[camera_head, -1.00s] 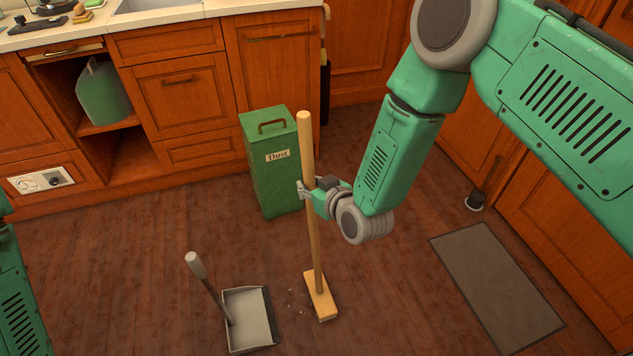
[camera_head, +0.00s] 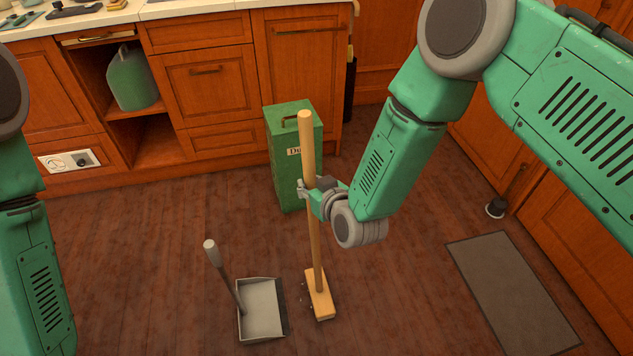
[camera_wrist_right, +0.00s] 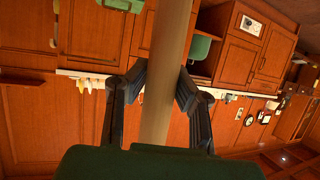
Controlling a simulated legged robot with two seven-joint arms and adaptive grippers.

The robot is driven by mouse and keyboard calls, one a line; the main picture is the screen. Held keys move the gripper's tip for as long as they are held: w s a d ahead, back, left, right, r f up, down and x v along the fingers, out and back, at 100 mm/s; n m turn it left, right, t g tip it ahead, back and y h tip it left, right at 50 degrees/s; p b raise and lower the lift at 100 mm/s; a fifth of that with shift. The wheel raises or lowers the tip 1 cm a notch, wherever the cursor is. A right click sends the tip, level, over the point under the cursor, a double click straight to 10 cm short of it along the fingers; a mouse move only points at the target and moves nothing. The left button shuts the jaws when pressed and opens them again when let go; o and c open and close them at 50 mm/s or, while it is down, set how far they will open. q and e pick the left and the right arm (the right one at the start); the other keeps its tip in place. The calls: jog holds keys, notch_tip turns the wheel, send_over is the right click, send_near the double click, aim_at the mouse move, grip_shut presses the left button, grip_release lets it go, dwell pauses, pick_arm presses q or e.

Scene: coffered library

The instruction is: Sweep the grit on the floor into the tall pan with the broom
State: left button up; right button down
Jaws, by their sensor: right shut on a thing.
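The broom (camera_head: 315,240) stands nearly upright, its wooden head (camera_head: 319,300) at the floor. My right gripper (camera_head: 306,189) is shut on the upper handle. In the right wrist view its two dark fingers (camera_wrist_right: 161,85) close around the pale handle (camera_wrist_right: 157,122). The tall pan (camera_head: 260,300) lies on the floor just left of the broom head, its long handle (camera_head: 224,277) leaning up to the left. A few tiny specks of grit (camera_head: 303,284) show at the left edge of the broom head; some may be hidden by it. My left arm shows at the left edge, its gripper out of view.
A green dust bin (camera_head: 283,165) stands behind the broom, against the cabinets. A grey mat (camera_head: 512,290) lies at the right, near a small dark-based object (camera_head: 496,208) by the right cabinets. The floor left of the pan is mostly clear.

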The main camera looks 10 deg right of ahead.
jog(key=a, duration=0.7)
jog(key=shift+s, duration=0.15)
dwell(0.7)
dwell(0.5)
jog(key=a, duration=0.6)
jog(key=shift+b, duration=0.35)
dwell(0.7)
jog(key=shift+r, duration=0.1)
